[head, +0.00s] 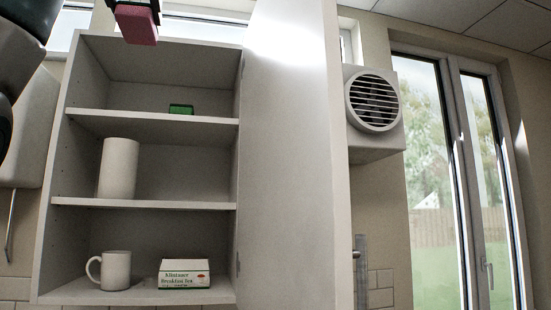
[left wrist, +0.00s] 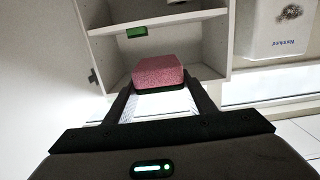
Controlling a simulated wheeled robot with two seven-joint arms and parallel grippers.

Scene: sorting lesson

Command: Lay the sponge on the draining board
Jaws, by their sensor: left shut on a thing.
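A pink sponge (head: 136,26) with a dark layer is at the top left of the head view, in front of the upper part of an open wall cupboard. My left gripper (head: 138,8) is shut on it and holds it in the air. In the left wrist view the sponge (left wrist: 158,72) sits between the two fingertips of my left gripper (left wrist: 160,92). The draining board is not in view. My right gripper is not in view.
The cupboard (head: 153,203) holds a green block (head: 181,109), a white cylinder (head: 119,168), a white mug (head: 112,270) and a tea box (head: 184,274). Its open door (head: 290,160) stands out to the right. A vent (head: 374,100) and windows are further right.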

